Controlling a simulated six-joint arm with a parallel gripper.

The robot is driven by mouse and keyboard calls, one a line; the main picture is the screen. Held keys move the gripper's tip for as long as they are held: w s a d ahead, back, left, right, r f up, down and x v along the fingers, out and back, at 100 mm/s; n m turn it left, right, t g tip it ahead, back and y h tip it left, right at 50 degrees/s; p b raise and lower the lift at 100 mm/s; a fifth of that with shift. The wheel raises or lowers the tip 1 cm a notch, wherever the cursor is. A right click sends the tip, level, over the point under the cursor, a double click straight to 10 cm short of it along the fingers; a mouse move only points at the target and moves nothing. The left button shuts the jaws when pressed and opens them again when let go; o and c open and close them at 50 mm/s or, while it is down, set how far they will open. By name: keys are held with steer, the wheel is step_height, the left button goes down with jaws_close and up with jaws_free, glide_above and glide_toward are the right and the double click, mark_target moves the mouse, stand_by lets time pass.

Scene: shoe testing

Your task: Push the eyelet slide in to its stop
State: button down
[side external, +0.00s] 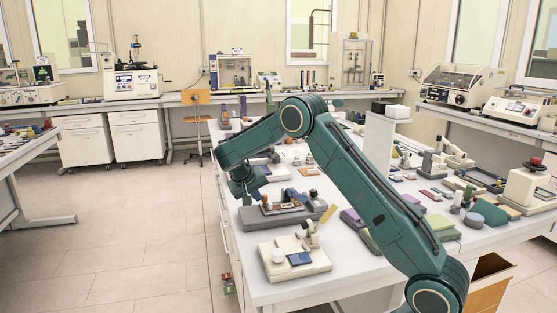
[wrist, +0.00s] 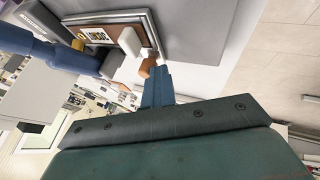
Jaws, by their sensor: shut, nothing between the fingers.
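A grey fixture (side external: 287,219) with a blue and metallic top lies near the front left of the table. Small brown-orange knobs stand on it. My gripper (side external: 246,199) points down at the fixture's left end, its fingers shut and empty. In the wrist view, the shut blue fingers (wrist: 156,76) reach toward a brown-orange knob (wrist: 147,68) beside a white block (wrist: 130,42). I cannot tell whether the fingertips touch the knob. Which part is the eyelet slide, and its stop, I cannot make out.
A cream device (side external: 294,258) with a blue pad stands in front of the fixture. A yellow upright piece (side external: 328,214) is at its right. Several small blocks and devices crowd the table to the right and behind. Open floor (side external: 150,220) lies left of the table.

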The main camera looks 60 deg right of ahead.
steer(key=shift+s+d, duration=0.2)
steer(key=shift+d, duration=0.1)
steer(key=shift+w+a, duration=0.4)
steer(key=shift+a, duration=0.1)
steer(key=w+a, duration=0.2)
steer(key=a, duration=0.1)
steer(key=v, duration=1)
